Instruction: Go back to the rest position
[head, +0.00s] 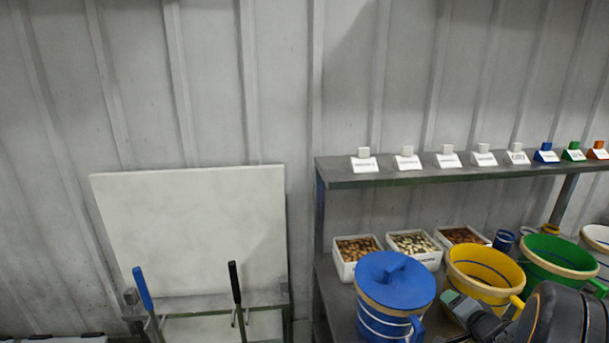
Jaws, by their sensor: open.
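My gripper (452,320) shows at the lower right, dark with a grey-green part, pointing left. It looks open, with nothing seen between its fingers, though its lower part is cut off by the bottom edge. It overlaps the yellow bucket (485,268) in the picture, to the right of the lidded blue bucket (395,280). I cannot tell whether it touches either one. A dark, rounded link of my arm fills the bottom right corner.
A shelf unit (335,180) holds several labelled blocks on top. Below are white boxes of small pieces (357,250), a green bucket (560,258) and a white bucket (598,243). A pale board (195,230) and blue (143,290) and black (234,284) handles stand left.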

